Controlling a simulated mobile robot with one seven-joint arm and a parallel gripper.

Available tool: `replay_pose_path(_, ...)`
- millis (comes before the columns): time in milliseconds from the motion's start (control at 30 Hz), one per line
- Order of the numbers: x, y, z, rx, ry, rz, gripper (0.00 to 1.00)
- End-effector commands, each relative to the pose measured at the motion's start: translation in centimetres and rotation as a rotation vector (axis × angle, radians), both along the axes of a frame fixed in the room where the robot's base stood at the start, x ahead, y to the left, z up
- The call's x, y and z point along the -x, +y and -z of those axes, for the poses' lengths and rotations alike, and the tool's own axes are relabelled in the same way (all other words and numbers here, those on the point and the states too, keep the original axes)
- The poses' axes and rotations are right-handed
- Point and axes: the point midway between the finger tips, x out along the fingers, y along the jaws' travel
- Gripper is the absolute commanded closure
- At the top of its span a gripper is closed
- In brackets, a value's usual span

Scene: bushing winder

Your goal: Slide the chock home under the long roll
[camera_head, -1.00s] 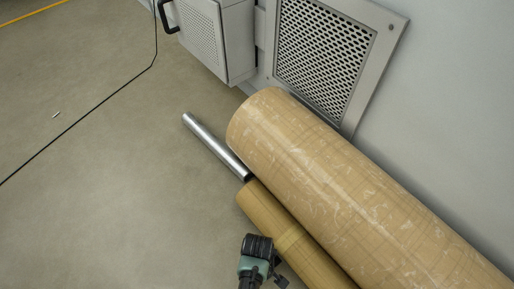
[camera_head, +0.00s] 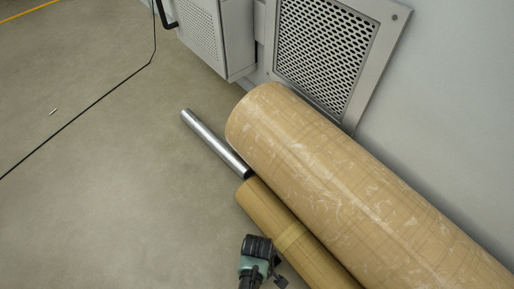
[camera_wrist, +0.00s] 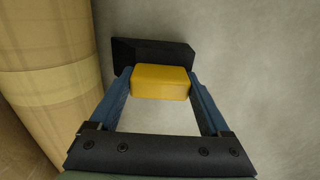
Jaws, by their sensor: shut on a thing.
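The chock is a black wedge (camera_wrist: 152,53) with a yellow grip block (camera_wrist: 160,85) on its near side, seen in the wrist view. My gripper (camera_wrist: 160,78) is shut on the yellow block, with a blue finger on each side. The black wedge lies just past the fingertips, over the grey floor. A tan wrapped roll (camera_wrist: 45,70) runs along the left, with a visible gap between it and the chock. In the head view, a thick roll (camera_head: 350,185) lies beside a thinner banded roll (camera_head: 275,222); I cannot tell for certain which is called long.
A shiny metal bar (camera_head: 215,143) sticks out from the thinner roll's far end. A grey cabinet (camera_head: 213,40) and a vented panel (camera_head: 325,45) stand behind the thick roll. A black cable (camera_head: 85,110) crosses the floor at left. The left floor is mostly clear.

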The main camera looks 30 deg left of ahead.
Motion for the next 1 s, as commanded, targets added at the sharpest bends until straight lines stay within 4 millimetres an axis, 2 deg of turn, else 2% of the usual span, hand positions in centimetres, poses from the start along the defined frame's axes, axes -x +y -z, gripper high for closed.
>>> replay_pose_path(1000, -1.7, -0.6, 0.0, -0.001, -0.001, 0.000, 1.00)
